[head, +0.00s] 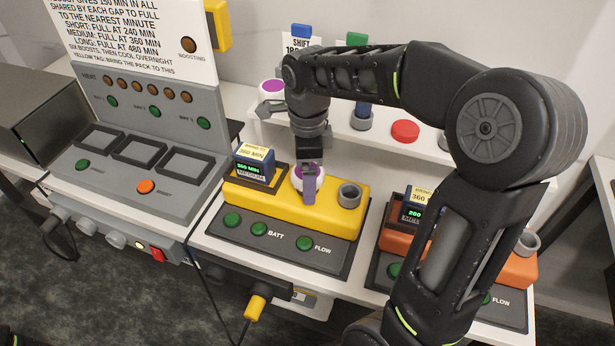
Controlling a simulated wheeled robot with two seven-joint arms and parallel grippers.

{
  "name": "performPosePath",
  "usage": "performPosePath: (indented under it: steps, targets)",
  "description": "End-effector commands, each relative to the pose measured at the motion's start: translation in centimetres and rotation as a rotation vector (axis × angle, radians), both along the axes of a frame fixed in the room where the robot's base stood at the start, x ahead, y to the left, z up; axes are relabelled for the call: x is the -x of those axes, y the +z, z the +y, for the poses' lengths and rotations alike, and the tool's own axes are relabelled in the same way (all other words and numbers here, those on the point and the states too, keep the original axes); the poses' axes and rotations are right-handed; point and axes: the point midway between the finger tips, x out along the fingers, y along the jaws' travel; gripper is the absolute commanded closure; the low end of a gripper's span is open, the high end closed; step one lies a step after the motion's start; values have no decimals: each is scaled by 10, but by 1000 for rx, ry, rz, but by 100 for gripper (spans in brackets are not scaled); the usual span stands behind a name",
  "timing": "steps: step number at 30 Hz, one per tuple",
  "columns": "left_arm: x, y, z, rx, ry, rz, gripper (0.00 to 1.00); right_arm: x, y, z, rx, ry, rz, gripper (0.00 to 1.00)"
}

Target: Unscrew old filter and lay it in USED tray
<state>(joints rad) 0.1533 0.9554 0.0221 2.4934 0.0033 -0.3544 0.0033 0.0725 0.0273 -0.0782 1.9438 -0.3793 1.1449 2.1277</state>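A white filter with a purple top (299,171) sits on the yellow pump unit (335,205), left of an open grey port (349,195). My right gripper (308,181) points down at this filter, with one finger in front of it. The arm and finger hide part of the filter and the other finger, so I cannot tell whether the grip is closed on it. Another white cylinder with a purple top (271,86) stands on the raised shelf behind. No tray marked USED can be made out.
An orange pump unit (517,268) stands to the right, partly behind my arm. A grey charging station (150,135) stands to the left. The shelf behind holds a red disc (405,131) and blue and green topped items. A yellow plug (257,307) hangs at the bench front.

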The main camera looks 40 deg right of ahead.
Motion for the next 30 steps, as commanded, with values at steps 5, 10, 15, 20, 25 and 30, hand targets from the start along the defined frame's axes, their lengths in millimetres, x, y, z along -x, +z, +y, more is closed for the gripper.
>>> performPosePath:
  steps: [5, 10, 15, 20, 25, 30]
  targets:
    - [0, -3, 0, 0, 0, 0, 64, 0, -1, 0, 0, -258, -1, 13]
    - [0, -5, 0, 0, 0, 0, 64, 0, 0, 0, 0, -509, -1, 13]
    - [0, -7, 0, 0, 0, 0, 64, 0, 0, 0, 0, -724, -1, 13]
    - [0, -7, 0, 0, 0, 0, 64, 0, 0, 0, 0, -793, -1, 13]
    - [0, -7, 0, 0, 0, 0, 64, 0, 0, 0, 0, -793, -1, 13]
    - [0, -7, 0, 0, 0, 0, 64, 0, 0, 0, 0, -791, -1, 27]
